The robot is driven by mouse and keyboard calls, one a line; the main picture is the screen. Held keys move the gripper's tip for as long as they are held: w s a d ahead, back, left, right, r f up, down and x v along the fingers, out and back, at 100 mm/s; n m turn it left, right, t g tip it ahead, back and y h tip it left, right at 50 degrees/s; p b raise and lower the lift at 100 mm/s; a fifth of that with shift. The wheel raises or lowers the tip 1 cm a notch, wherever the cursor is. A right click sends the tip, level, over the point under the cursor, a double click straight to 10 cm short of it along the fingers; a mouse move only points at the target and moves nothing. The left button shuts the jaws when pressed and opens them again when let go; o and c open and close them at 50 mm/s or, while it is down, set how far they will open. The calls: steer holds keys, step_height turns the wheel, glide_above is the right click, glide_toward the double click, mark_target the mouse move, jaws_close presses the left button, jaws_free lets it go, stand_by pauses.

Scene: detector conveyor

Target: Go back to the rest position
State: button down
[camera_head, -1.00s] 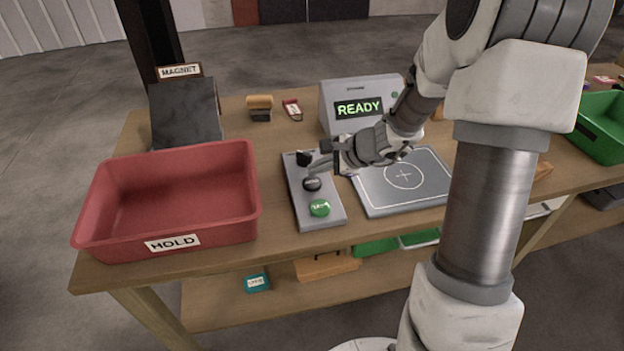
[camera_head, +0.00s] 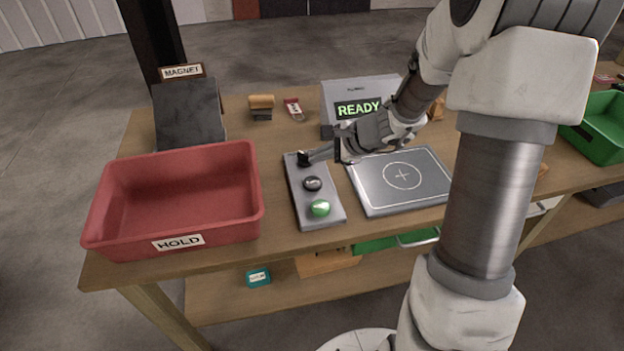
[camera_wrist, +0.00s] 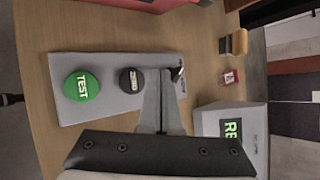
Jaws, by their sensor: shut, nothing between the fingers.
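My gripper (camera_head: 318,155) is shut and empty, with its fingertips over the far end of the grey button panel (camera_head: 303,197). In the wrist view the shut fingers (camera_wrist: 163,90) point at the panel, beside a black button (camera_wrist: 132,80). Whether the fingertips touch the panel I cannot tell. A green TEST button (camera_head: 319,208) is at the near end of the panel, and the black button also shows in the head view (camera_head: 312,184). A small black and metal part at the panel's far end is partly hidden by the fingers.
A red HOLD bin (camera_head: 176,241) stands left of the panel. A grey plate with a circle (camera_head: 430,185) lies right of it. Behind is a display box reading READY (camera_head: 358,90). A dark MAGNET block (camera_head: 188,112) stands at the back left. A green bin (camera_head: 600,135) is far right.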

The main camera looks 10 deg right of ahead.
steer(key=s+a+r+n+g+h, duration=0.15)
steer(key=s+a+r+n, duration=0.45)
steer(key=s+r+n, duration=0.6)
steer(key=s+d+r+n+h, duration=0.2)
steer(key=s+r+n, duration=0.1)
steer(key=s, duration=0.4)
steer(key=s+d+r+n+h+p, duration=0.1)
steer(key=s+d+r+n+h, duration=0.1)
steer(key=s, duration=0.5)
steer(key=shift+s+d+r+n+h, duration=0.15)
steer(key=shift+d+r+n+h, duration=0.3)
steer(key=shift+n, duration=0.35)
steer(key=shift+d, duration=0.2)
